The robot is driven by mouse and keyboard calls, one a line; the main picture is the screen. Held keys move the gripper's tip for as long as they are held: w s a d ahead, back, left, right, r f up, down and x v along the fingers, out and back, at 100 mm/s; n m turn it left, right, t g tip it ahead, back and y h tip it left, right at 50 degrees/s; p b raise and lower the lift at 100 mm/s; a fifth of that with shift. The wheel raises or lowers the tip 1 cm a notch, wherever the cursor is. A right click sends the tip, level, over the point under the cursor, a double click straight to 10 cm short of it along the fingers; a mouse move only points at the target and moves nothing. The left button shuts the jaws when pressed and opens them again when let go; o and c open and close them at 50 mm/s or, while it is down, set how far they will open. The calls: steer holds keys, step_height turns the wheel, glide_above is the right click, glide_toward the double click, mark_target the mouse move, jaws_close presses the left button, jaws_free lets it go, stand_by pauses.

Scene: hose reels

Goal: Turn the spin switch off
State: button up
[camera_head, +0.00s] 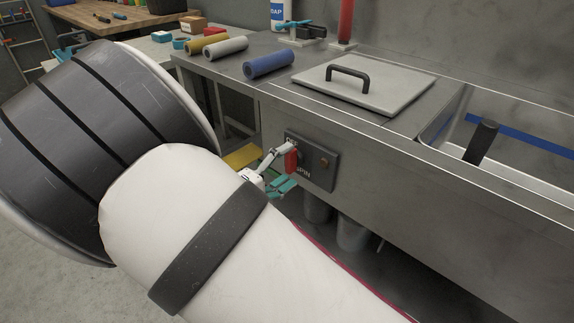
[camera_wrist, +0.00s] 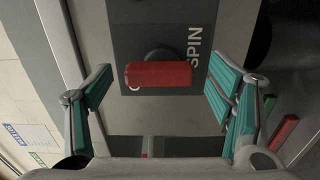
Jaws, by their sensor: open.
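The spin switch is a red bar handle (camera_head: 291,160) on a dark panel (camera_head: 322,163) on the front of the metal counter. The panel reads "SPIN", and a small reddish button or lamp (camera_head: 325,162) sits right of the handle. In the wrist view the red handle (camera_wrist: 158,75) lies across the picture in front of a dark round knob base (camera_wrist: 162,54). My gripper (camera_wrist: 160,82) is open, with one teal-padded finger on each side of the handle and visible gaps to both. In the head view my gripper (camera_head: 282,168) is at the panel, partly hidden by my arm.
The counter top holds a grey lid (camera_head: 385,90) with a black handle and blue (camera_head: 269,63), grey and yellow rolls. A sink basin (camera_head: 500,150) is at right. Grey cylinders (camera_head: 352,232) stand under the counter. A workbench (camera_head: 120,18) is at back left.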

steer(key=v, duration=1.1)
steer(key=shift+a, duration=0.1)
